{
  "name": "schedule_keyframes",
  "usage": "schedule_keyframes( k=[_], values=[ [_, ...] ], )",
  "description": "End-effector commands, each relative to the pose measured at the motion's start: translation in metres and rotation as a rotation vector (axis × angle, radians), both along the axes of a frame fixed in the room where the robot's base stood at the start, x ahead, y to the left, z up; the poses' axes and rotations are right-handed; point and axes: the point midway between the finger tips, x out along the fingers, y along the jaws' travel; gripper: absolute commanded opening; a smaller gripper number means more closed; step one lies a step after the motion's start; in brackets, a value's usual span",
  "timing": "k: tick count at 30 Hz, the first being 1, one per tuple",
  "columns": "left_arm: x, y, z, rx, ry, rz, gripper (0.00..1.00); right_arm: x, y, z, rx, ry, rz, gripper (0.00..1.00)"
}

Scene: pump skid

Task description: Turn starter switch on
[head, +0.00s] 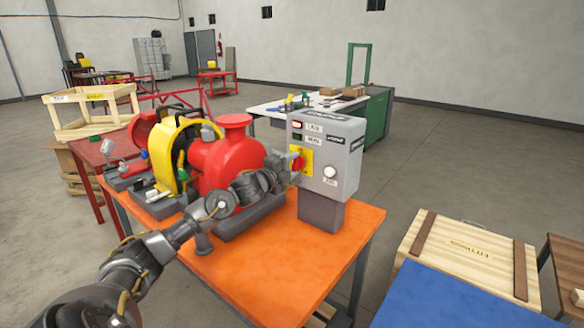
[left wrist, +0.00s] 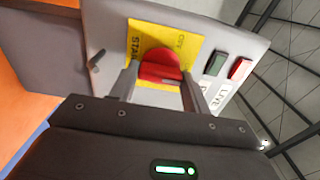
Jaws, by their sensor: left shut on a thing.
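The starter switch is a red rotary knob (left wrist: 160,68) on a yellow plate (left wrist: 172,40), on the front of a grey control box (head: 338,150). In the head view the knob (head: 297,164) is partly covered by my left gripper (head: 293,160). In the left wrist view my left gripper (left wrist: 160,85) has one finger on each side of the knob and is shut on it. The plate carries lettering that includes "START"; I cannot tell exactly which mark the knob points to. My right gripper is not in view.
The box stands on an orange table (head: 290,262) beside a red pump (head: 222,160) with a yellow guard (head: 176,140). A wooden crate (head: 462,250) and a blue surface (head: 430,300) are at the lower right.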

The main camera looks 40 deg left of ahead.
Motion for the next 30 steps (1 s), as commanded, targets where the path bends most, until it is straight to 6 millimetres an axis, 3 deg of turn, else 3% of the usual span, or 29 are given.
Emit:
schedule_keyframes(
  k=[5,6,10,21,30],
  values=[
    [0.000,0.000,-0.001,0.003,0.002,-0.001,0.24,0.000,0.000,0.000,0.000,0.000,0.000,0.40],
    [0.000,0.000,-0.001,0.003,0.002,-0.001,0.52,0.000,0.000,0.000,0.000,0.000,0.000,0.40],
    [0.000,0.000,-0.001,0.002,0.002,0.000,0.69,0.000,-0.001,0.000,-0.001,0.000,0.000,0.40],
    [-0.006,0.001,-0.002,0.003,0.002,0.001,0.69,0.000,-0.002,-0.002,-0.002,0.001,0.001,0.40],
    [-0.057,-0.002,-0.005,0.008,0.005,-0.003,0.69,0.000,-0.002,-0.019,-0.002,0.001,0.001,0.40]
  ],
)
